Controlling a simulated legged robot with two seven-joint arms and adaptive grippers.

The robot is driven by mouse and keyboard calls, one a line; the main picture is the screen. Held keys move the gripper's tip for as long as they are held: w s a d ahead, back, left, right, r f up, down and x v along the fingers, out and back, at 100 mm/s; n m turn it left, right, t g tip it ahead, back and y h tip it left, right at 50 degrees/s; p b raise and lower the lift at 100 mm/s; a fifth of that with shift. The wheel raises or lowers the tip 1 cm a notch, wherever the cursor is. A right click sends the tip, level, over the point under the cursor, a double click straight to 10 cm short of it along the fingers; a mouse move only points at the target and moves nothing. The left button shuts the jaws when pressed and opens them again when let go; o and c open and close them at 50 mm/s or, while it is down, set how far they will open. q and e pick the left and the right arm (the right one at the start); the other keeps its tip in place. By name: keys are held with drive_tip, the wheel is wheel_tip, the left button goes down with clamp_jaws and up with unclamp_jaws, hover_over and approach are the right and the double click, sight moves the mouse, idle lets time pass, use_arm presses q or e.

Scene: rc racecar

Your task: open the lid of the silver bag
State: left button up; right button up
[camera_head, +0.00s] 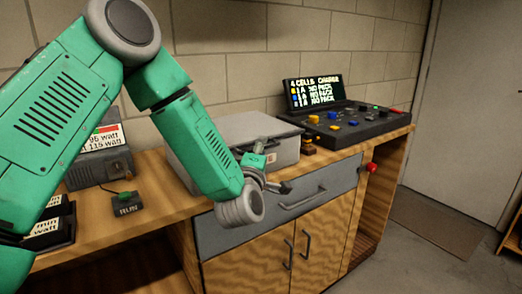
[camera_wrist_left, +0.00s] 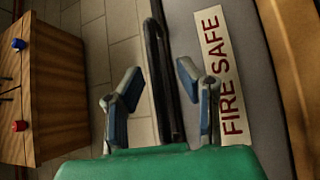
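The silver bag (camera_head: 268,132) is a grey box-like case with its lid down, on the wooden workbench left of the charger panel. In the left wrist view its grey side (camera_wrist_left: 258,60) carries a "FIRE SAFE" label. A dark handle (camera_wrist_left: 166,90) runs along that side. My left gripper (camera_head: 277,172) is at the front of the bag. In the left wrist view its fingers (camera_wrist_left: 160,88) are spread, one on each side of the handle, with gaps visible. My left forearm hides part of the bag in the head view. My right gripper is out of view.
The charger panel (camera_head: 345,124) with a lit screen stands right of the bag. A power supply (camera_head: 100,165) and a small "RUN" box (camera_head: 127,204) sit at the left. A grey drawer (camera_head: 300,203) is below the bench top, and a red knob (camera_head: 372,167) is on the bench's right side.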

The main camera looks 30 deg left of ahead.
use_arm(q)
drive_tip(key=shift+d+r, duration=0.1)
drive_tip(key=shift+d, duration=0.1)
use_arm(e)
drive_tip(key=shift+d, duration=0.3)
use_arm(q)
drive_tip(key=shift+a, duration=0.15)
clamp_jaws()
drive_tip(key=shift+a, duration=0.1)
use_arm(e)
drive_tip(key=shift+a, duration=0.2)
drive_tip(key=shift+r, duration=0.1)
